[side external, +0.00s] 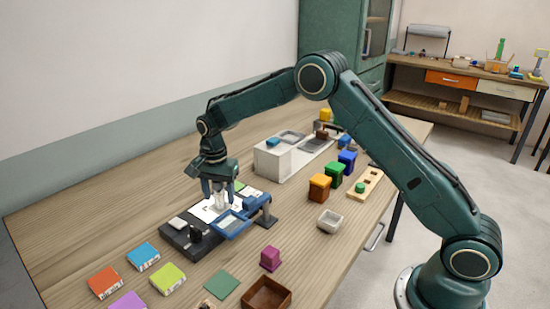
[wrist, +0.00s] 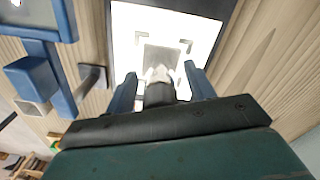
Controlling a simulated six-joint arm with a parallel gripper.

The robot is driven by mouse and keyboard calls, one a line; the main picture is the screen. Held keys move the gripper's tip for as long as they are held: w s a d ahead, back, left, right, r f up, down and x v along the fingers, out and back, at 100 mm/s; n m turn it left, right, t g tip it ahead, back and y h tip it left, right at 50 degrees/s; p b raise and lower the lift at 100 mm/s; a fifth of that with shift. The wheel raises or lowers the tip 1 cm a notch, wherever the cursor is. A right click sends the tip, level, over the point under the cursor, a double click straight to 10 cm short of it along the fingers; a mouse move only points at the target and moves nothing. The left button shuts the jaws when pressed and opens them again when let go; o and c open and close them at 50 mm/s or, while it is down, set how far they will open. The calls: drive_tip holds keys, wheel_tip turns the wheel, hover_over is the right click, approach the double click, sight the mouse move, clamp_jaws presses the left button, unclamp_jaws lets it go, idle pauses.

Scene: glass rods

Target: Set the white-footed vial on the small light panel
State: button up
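The small light panel (wrist: 125,45) is a bright white plate with dark corner marks; in the side view its lit surface (side external: 203,212) shows below my gripper. A pale, see-through vial (wrist: 161,73) stands between my fingers over the marked area, and it shows in the side view (side external: 219,200). My gripper (wrist: 161,80) points down at the panel, also in the side view (side external: 219,198). Its blue fingers are apart, with a narrow gap seen on each side of the vial. The vial's foot is hard to make out, so I cannot tell its contact with the panel.
A blue frame stand (side external: 235,223) is close beside the panel, and a black device (side external: 188,240) lies in front.

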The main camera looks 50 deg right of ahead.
drive_tip(key=shift+r, duration=0.1)
wheel_tip(320, 180, up, 13)
drive_tip(key=shift+f, duration=0.1)
drive_tip(key=shift+r, duration=0.4)
drive_tip(key=s+d+r+n+t, duration=0.1)
drive_tip(key=s+r+n, duration=0.2)
drive_tip(key=s+r, duration=0.45)
drive_tip(key=s+d+r+n+t, duration=0.15)
drive_tip(key=s+r+n, duration=0.3)
drive_tip(key=s, duration=0.65)
drive_tip(key=s+f+n+t, duration=0.1)
drive_tip(key=s+f+n, duration=0.1)
drive_tip(key=s, duration=0.8)
drive_tip(key=s+f+n+t, duration=0.2)
drive_tip(key=s+f+n, duration=0.1)
drive_tip(key=s, duration=0.7)
drive_tip(key=shift+d+n, duration=0.25)
drive_tip(key=shift+n, duration=0.3)
